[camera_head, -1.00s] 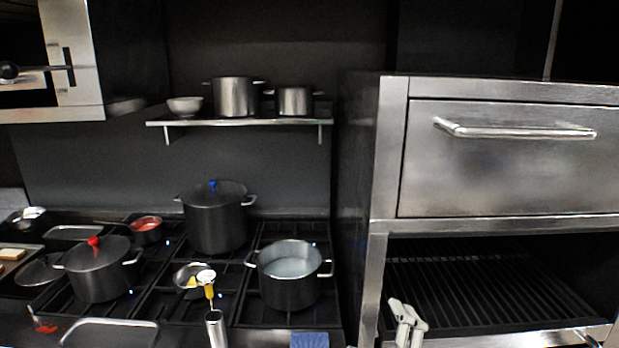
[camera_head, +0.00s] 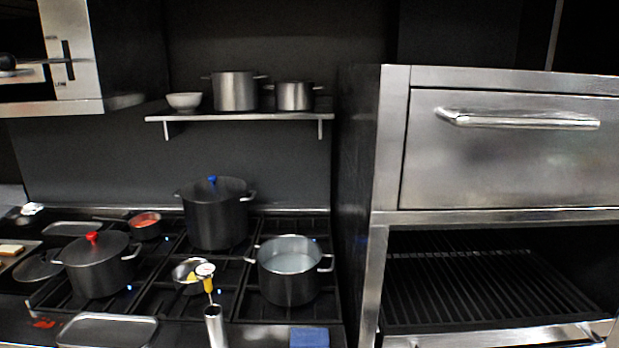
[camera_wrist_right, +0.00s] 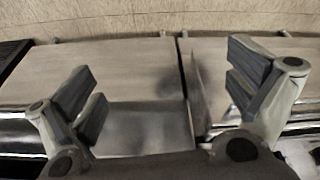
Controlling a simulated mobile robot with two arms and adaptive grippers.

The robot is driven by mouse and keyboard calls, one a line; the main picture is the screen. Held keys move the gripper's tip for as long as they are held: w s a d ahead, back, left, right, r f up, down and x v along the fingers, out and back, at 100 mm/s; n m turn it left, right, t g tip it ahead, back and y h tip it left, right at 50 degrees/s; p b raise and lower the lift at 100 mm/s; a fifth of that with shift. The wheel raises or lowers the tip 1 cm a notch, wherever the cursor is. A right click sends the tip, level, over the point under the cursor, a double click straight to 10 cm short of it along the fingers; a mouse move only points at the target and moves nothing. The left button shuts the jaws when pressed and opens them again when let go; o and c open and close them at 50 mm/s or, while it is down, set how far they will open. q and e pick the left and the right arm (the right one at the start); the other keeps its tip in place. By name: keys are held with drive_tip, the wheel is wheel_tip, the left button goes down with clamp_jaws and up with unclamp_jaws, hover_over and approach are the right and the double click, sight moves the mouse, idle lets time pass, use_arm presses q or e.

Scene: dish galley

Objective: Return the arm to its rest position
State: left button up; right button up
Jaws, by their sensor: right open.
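My right gripper (camera_wrist_right: 168,95) shows in the right wrist view, with its two fingers wide apart and nothing between them. Beyond the fingers are light flat panels (camera_wrist_right: 95,65) with a dark seam, and a tan wall or floor surface. In the head view neither gripper shows now. My left gripper is in neither view.
The stove (camera_head: 240,308) holds a red-knobbed pot (camera_head: 95,270), a blue-knobbed pot (camera_head: 215,220) and an open pot of pale liquid (camera_head: 290,275). A wall shelf (camera_head: 240,117) carries a bowl and pots. A steel oven (camera_head: 510,150) stands at right, its lower grill bay open.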

drive_tip(key=s+f+g+b, duration=0.1)
drive_tip(key=s+f+b, duration=0.15)
drive_tip(key=f, duration=1.05)
drive_tip(key=s+f+b, duration=0.2)
drive_tip(key=s+f, duration=0.1)
drive_tip(key=f, duration=1)
use_arm(q)
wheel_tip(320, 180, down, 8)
drive_tip(key=b, duration=0.3)
use_arm(e)
drive_tip(key=s+d+f+g, duration=0.1)
drive_tip(key=s+d+f, duration=0.2)
drive_tip(key=s+f, duration=1.1)
drive_tip(key=shift+s+d+f, duration=0.15)
drive_tip(key=shift+s+f, duration=0.1)
drive_tip(key=shift+f, duration=0.3)
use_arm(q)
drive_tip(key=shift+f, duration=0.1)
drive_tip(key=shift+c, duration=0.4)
use_arm(e)
drive_tip(key=shift+c, duration=0.3)
